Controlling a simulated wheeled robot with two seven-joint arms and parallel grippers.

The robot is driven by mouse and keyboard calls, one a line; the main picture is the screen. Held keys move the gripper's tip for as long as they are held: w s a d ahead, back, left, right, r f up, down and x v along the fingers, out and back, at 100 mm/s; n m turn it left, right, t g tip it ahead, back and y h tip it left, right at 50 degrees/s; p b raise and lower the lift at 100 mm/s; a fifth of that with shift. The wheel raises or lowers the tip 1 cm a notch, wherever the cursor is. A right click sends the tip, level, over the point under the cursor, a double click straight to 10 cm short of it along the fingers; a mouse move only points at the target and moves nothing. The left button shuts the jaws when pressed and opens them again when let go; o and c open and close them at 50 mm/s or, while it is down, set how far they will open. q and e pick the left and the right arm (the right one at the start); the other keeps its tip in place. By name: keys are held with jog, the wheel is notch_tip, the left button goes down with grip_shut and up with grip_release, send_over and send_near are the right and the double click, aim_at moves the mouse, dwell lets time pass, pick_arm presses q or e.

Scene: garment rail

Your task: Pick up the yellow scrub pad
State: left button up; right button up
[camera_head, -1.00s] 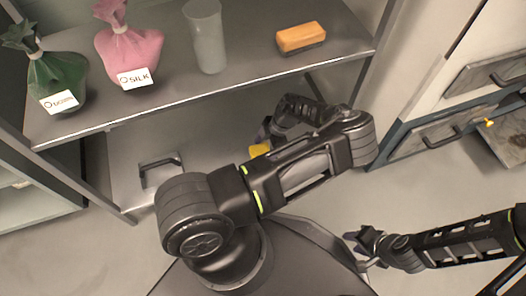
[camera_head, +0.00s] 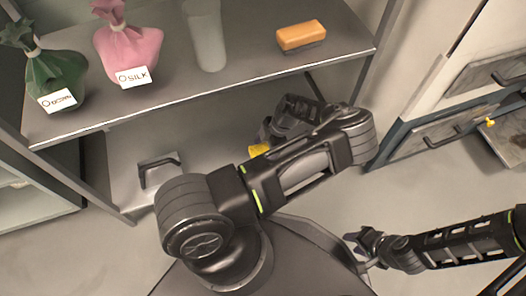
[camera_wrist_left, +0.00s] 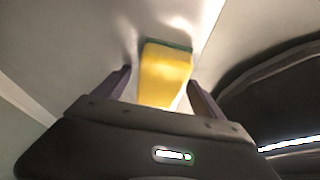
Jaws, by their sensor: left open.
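The yellow scrub pad (camera_wrist_left: 165,75) has a green layer along its far edge and lies on a pale surface. In the left wrist view, my left gripper (camera_wrist_left: 159,77) is open, with one finger on each side of the pad and a visible gap on the left. In the head view, a small yellow part of the pad (camera_head: 259,150) shows on the lower shelf; my left arm hides the rest. My right gripper (camera_head: 362,242) is away at the lower right, over the floor; its jaws are too small to read.
The upper shelf (camera_head: 240,85) above the pad holds a green bag (camera_head: 55,78), a pink bag (camera_head: 128,45), a frosted glass (camera_head: 207,40) and an orange block (camera_head: 301,36). A dark handle-like bracket (camera_head: 158,165) stands on the lower level. Drawers (camera_head: 440,135) are at the right.

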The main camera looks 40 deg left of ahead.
aim_at(260, 153)
pick_arm(q)
jog(key=shift+c, duration=0.6)
jog(key=c, duration=1.3)
jog(key=shift+r, duration=0.1)
jog(key=shift+r+p, duration=0.3)
jog(key=shift+p, duration=0.25)
jog(key=r, duration=0.1)
jog(key=r+p, duration=0.1)
jog(key=d+r, duration=0.1)
jog(key=shift+s+r+p, duration=0.25)
jog(key=shift+p, duration=0.15)
jog(key=s+d+p, duration=0.1)
jog(key=s+d, duration=0.2)
jog(key=d, duration=0.1)
jog(key=s+d+p, duration=0.1)
jog(key=s+d, duration=0.2)
jog(key=d, duration=0.2)
jog(key=s+d+p, duration=0.1)
jog(key=s+d, duration=0.2)
jog(key=d, duration=0.1)
jog(key=shift+s+d+f, duration=0.15)
jog(key=shift+s+d, duration=0.25)
